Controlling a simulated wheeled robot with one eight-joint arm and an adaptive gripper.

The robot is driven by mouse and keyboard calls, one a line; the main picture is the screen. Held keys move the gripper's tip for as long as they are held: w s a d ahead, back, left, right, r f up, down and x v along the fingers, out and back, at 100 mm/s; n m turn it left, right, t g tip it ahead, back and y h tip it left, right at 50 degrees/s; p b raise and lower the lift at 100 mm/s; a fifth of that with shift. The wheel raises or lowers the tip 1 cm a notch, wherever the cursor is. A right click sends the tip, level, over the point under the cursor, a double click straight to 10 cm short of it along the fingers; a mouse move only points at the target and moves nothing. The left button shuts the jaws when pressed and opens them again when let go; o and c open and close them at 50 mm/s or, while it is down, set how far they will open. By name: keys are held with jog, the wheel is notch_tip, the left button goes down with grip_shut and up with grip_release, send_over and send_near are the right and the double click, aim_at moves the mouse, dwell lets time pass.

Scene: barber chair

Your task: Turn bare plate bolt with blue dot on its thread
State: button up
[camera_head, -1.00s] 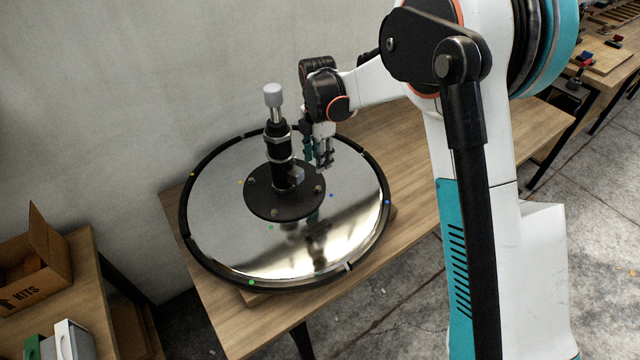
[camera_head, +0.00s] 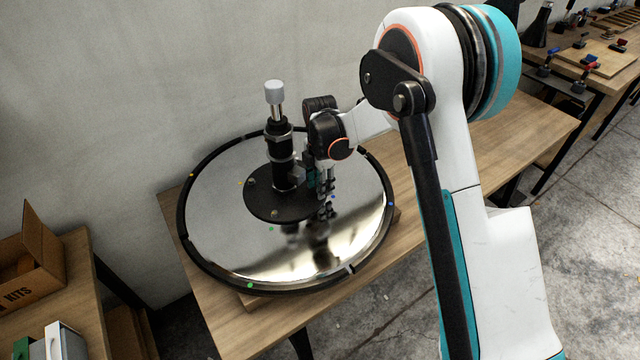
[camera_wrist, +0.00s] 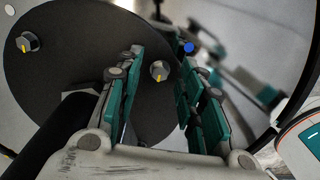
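The black round plate (camera_head: 262,205) lies on a large mirror-like disc (camera_head: 225,245) and carries several bolts. In the wrist view a grey bolt (camera_wrist: 160,70) with a yellow mark stands on the plate (camera_wrist: 70,65) near its edge. A blue dot (camera_wrist: 188,46) lies just beyond that edge, close to this bolt. My gripper (camera_wrist: 162,57) is open, with one finger on each side of the bolt and gaps visible on both sides. In the head view my gripper (camera_head: 326,192) is low over the plate's right edge and hides this bolt.
A black column (camera_head: 279,150) with a silver top rises from the plate, close left of my gripper. Another bolt (camera_wrist: 27,42) shows at upper left in the wrist view. A dark ring rims the disc on a wooden table (camera_head: 440,170). A wall stands behind.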

grip_shut()
jog(key=shift+m, duration=0.4)
